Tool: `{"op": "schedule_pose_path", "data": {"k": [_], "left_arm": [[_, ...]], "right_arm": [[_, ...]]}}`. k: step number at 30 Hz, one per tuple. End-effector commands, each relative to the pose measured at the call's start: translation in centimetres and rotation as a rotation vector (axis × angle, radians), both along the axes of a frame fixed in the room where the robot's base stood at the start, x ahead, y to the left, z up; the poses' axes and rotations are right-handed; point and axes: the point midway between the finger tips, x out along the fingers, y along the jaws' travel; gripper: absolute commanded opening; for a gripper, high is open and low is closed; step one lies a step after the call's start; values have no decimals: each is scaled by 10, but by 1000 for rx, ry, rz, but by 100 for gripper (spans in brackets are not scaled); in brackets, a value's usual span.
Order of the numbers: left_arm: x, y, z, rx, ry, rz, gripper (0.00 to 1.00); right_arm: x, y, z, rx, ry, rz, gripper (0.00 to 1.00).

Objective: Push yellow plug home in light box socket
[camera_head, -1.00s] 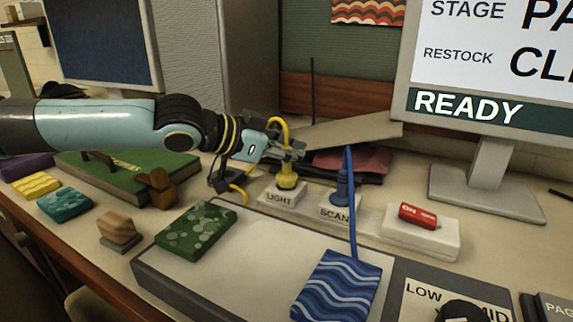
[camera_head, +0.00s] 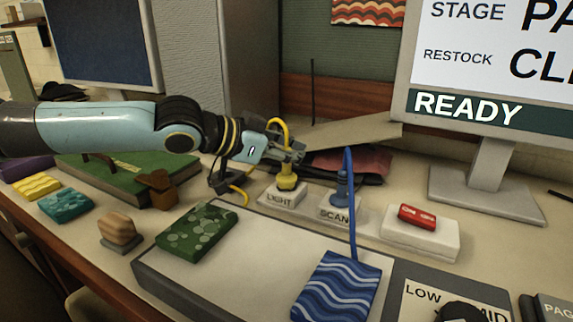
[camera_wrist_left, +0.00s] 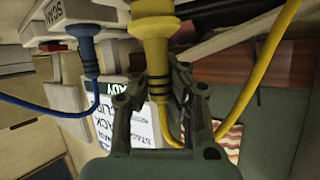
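The yellow plug (camera_head: 287,180) stands upright at the top of the white LIGHT socket box (camera_head: 281,200). A yellow cable loops from its upper end. My left gripper (camera_head: 289,153) is at the plug's upper part, from the left. In the left wrist view the fingers (camera_wrist_left: 160,78) are closed in around the plug's dark ribbed neck, and the wide yellow body (camera_wrist_left: 152,28) shows beyond them. They look shut on it. Whether the plug is fully seated cannot be told. My right gripper is not in view.
The blue plug (camera_head: 341,188) stands in the SCAN socket (camera_head: 336,210) just right. A red switch (camera_head: 417,216) sits on a white block (camera_head: 420,240) further right. The green patterned block (camera_head: 197,230) and blue wavy block (camera_head: 337,285) lie in front.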

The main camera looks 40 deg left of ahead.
Motion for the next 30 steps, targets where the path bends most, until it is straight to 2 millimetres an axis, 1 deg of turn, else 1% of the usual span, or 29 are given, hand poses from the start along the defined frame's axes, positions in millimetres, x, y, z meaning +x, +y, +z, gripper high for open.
{"op": "schedule_pose_path", "data": {"k": [7,16,20,21,23,28,30], "left_arm": [[0,0,-1,1,0,0,0],[0,0,-9,1,0,0,0],[0,0,-7,1,0,0,0],[0,0,-7,1,0,0,2],[0,0,-7,1,0,0,10],[0,0,-7,1,0,0,32],[0,0,-7,1,0,0,33]], "right_arm": [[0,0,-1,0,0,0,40],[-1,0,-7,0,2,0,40],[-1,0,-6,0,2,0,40],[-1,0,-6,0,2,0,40],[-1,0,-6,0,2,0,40],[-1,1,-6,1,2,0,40],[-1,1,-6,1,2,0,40]]}}
